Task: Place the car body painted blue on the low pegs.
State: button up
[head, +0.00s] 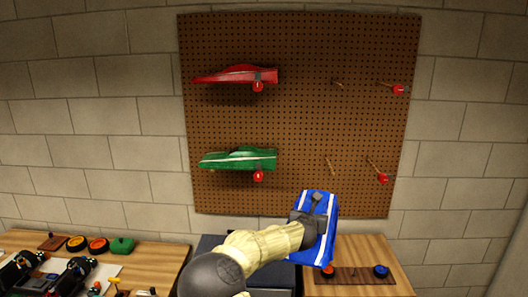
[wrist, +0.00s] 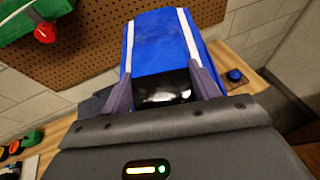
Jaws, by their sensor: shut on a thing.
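The blue car body (head: 325,243) with white stripes is held up in front of the lower edge of the pegboard in the head view. My gripper (head: 312,222) is shut on it; the wrist view shows the blue body (wrist: 158,45) between the two fingers (wrist: 165,88). The low pegs are empty at the board's lower right: a plain peg (head: 331,168) and a red-tipped peg (head: 381,175). The body is below them and to their left in the picture, apart from the pegs. The underside of the body is hidden.
The pegboard (head: 300,120) carries a red car body (head: 236,75) and a green car body (head: 238,159) on its left. Two upper right pegs (head: 397,88) are empty. A left table (head: 150,262) holds wheels and parts; a right table (head: 385,255) holds a small board with knobs (head: 350,275).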

jog(key=s+a+f+n+y+b, duration=0.1)
jog(key=s+a+f, duration=0.1)
jog(key=f, duration=0.7)
jog(key=s+a+f+y, duration=0.1)
jog(key=s+f, duration=0.2)
jog(key=f, duration=0.6)
jog(key=s+a+f+n+y+b, duration=0.1)
jog(key=s+a+f, duration=0.1)
jog(key=f, duration=0.7)
jog(key=s+d+f+b, duration=0.1)
jog(key=s+d+f, duration=0.1)
jog(key=s, duration=0.4)
jog(key=s+d+f+n+y+b, duration=0.1)
jog(key=s+d+f, duration=0.2)
jog(key=s, duration=0.4)
jog(key=shift+s+f+n+t, duration=0.15)
jog(key=shift+n+t, duration=0.15)
jog(key=shift+f, duration=0.1)
jog(key=s+f, duration=0.4)
jog(key=f, duration=0.1)
jog(key=shift+s+f, duration=0.15)
